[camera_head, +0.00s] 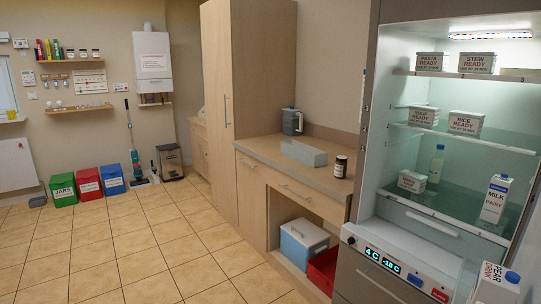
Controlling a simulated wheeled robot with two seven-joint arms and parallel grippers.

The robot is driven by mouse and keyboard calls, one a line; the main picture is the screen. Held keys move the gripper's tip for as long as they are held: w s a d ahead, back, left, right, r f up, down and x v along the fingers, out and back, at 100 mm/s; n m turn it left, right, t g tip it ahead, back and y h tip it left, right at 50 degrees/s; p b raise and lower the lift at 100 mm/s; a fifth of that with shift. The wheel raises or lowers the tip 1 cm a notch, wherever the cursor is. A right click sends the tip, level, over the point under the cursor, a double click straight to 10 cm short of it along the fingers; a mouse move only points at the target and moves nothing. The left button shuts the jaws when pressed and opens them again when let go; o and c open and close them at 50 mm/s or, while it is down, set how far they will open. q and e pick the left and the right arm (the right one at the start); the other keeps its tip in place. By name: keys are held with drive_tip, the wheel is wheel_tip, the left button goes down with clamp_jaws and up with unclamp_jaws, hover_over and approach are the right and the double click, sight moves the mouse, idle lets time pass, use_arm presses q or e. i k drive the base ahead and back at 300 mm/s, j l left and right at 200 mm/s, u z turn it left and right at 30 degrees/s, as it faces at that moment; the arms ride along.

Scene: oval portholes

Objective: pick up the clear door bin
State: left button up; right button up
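A clear, pale box-shaped bin (303,153), which looks like the door bin, sits on the wooden counter (325,172). It is see-through, and I cannot make out anything inside it. Neither of my grippers shows in the head view, so nothing is seen touching the bin.
A dark jar (340,167) stands right of the bin, and a grey jug (292,121) stands behind it. The lit fridge (450,165) with cartons is at right. A tall cabinet (232,80) rises at left. The tiled floor (130,245) is clear in front.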

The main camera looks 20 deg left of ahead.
sight(309, 157)
drive_tip(key=i+j+u, duration=0.15)
drive_tip(key=i, duration=0.3)
drive_tip(key=i+j+u, duration=0.1)
drive_tip(key=i+j, duration=0.15)
drive_tip(key=i, duration=0.25)
drive_tip(key=i+j+z, duration=0.5)
drive_tip(key=j, duration=0.15)
drive_tip(key=i+j+z, duration=0.25)
drive_tip(key=j+z, duration=0.25)
drive_tip(key=j, duration=0.25)
drive_tip(key=i+j+z, duration=0.2)
drive_tip(key=j+z, duration=0.25)
drive_tip(key=j, duration=0.4)
drive_tip(key=j+z, duration=0.5)
drive_tip(key=j, duration=0.35)
drive_tip(key=k+j+z, duration=0.15)
drive_tip(key=j+z, duration=0.35)
drive_tip(key=j, duration=0.4)
